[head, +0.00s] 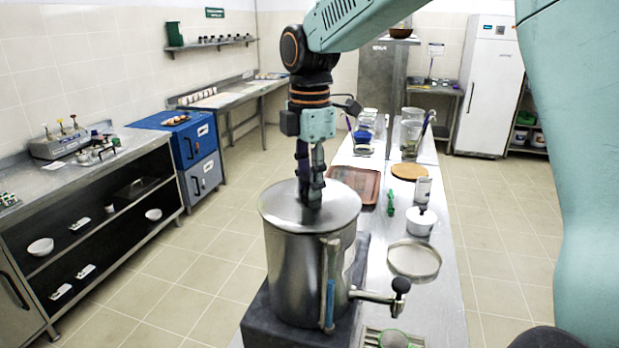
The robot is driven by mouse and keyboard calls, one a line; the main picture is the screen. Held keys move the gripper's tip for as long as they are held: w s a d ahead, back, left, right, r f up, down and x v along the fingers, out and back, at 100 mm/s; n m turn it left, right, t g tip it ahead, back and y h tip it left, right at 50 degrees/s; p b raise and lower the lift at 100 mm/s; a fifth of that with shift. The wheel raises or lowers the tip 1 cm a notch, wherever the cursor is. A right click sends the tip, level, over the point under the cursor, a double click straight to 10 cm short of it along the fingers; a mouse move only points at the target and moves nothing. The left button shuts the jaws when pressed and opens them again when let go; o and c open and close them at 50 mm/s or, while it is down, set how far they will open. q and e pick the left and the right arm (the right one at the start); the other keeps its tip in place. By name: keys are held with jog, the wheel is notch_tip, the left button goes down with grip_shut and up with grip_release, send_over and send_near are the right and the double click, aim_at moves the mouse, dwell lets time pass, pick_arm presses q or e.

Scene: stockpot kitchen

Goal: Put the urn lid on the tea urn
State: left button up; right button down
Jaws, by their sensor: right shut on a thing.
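The tea urn (295,275) is a tall steel pot standing upright on a dark block, with a sight gauge and a black-knobbed tap on its near right side. The round steel urn lid (280,210) is level over the urn's mouth and covers it. I cannot tell whether the lid touches the rim all round or hovers just above it. My right gripper (311,197) points straight down at the lid's middle, shut on its knob, which the fingers hide. My left gripper is out of view.
The steel counter (440,318) carries a round sieve (414,260), a white lidded pot (420,222), a brown tray (355,183) and a wooden board (409,172). A drip grate with a green cup (393,339) lies under the tap. Free floor lies left.

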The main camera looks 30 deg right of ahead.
jog(key=c, duration=1.1)
grip_release()
jog(key=shift+w+f, duration=0.1)
jog(key=shift+w, duration=0.15)
jog(key=shift+c, duration=0.2)
jog(key=shift+o, duration=1.2)
jog(key=shift+s, duration=0.25)
jog(key=shift+r, duration=0.2)
notch_tip(320, 180, up, 12)
jog(key=shift+f, duration=0.15)
